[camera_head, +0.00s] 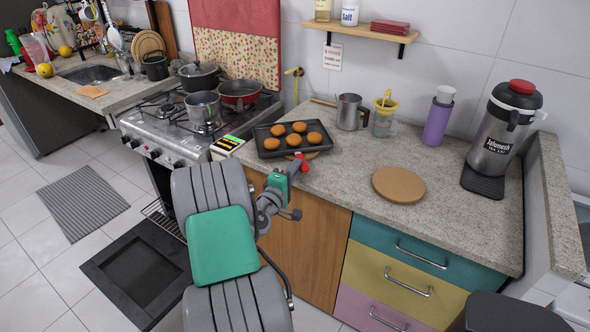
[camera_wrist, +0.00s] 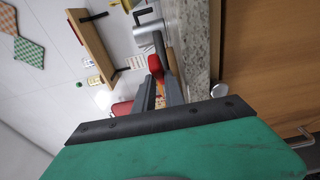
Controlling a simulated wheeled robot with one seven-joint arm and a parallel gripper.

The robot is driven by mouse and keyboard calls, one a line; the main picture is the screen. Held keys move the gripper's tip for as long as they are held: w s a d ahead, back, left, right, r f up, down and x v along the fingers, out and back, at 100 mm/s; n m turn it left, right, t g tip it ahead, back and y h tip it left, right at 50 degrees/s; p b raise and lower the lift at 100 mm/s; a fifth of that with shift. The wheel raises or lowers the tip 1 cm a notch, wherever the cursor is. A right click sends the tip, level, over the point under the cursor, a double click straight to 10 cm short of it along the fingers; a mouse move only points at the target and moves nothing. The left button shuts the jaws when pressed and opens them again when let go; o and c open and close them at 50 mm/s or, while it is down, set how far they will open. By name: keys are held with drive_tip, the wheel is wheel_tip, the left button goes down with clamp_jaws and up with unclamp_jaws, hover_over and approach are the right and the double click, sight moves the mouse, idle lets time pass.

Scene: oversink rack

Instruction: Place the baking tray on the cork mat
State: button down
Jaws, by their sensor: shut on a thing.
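The dark baking tray (camera_head: 262,143) holds several round brown buns and sits at the left of the counter beside the stove. The round tan cork mat (camera_head: 398,185) lies flat and bare on the counter, to the right of the tray. My gripper (camera_head: 298,164) is at the tray's front right edge, shut on a red grip there; the red grip also shows between the fingers in the wrist view (camera_wrist: 155,66).
A metal mug (camera_head: 349,112), a yellow-topped jar (camera_head: 384,116), a purple bottle (camera_head: 437,118) and a large red-topped flask (camera_head: 500,135) stand along the back. A stove with pots (camera_head: 203,108) is left. Counter around the mat is clear.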

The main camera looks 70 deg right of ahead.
drive_tip(key=shift+r, duration=0.15)
drive_tip(key=c, duration=1.7)
unclamp_jaws()
drive_tip(key=a+b, duration=0.2)
drive_tip(key=a, duration=1)
drive_tip(key=w+a+f+m+t+y, duration=0.1)
drive_tip(key=w+a+f+m+y, duration=0.15)
drive_tip(key=w+a+y, duration=0.5)
drive_tip(key=w+a+f+m+t+y, duration=0.2)
drive_tip(key=w+a+f, duration=0.2)
drive_tip(key=a, duration=0.6)
drive_tip(key=s+a+r+n+y, duration=0.1)
drive_tip(key=a+y, duration=0.3)
drive_tip(key=a, duration=0.9)
drive_tip(key=s+a+r+n+y, duration=0.2)
drive_tip(key=a+r+n+y, duration=0.1)
drive_tip(key=a, duration=1.1)
drive_tip(key=shift+n+y, duration=0.55)
drive_tip(key=shift+y, duration=0.3)
